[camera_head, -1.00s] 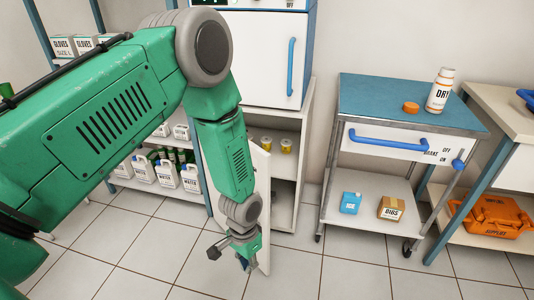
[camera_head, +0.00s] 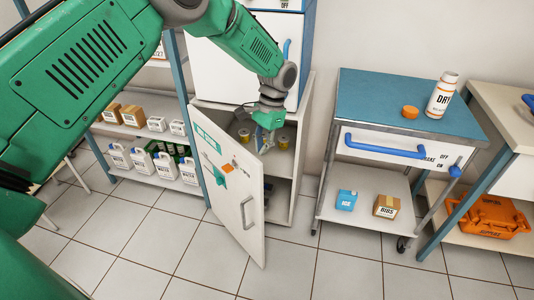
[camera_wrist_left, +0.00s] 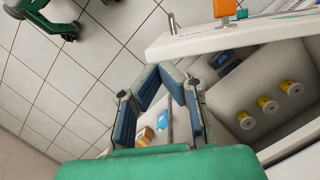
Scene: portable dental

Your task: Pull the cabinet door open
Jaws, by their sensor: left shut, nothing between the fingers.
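The white cabinet door (camera_head: 232,220) stands partly open, swung out toward me from its left side. Its grey handle (camera_head: 247,212) is on the front face near the free edge. In the head view my left gripper (camera_head: 262,142) is by the door's top edge, in front of the cabinet opening. In the left wrist view the gripper (camera_wrist_left: 165,70) is shut and empty, beside the inner side of the door (camera_wrist_left: 225,38). I cannot tell whether it touches the door. The handle is free of the gripper. My right gripper is not seen.
Yellow cans (camera_head: 283,142) stand inside the cabinet. To the right is a blue-topped cart (camera_head: 375,105) with a bottle (camera_head: 441,95) on it. A shelf rack with white jugs (camera_head: 165,167) is to the left. The tiled floor (camera_head: 185,250) in front is clear.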

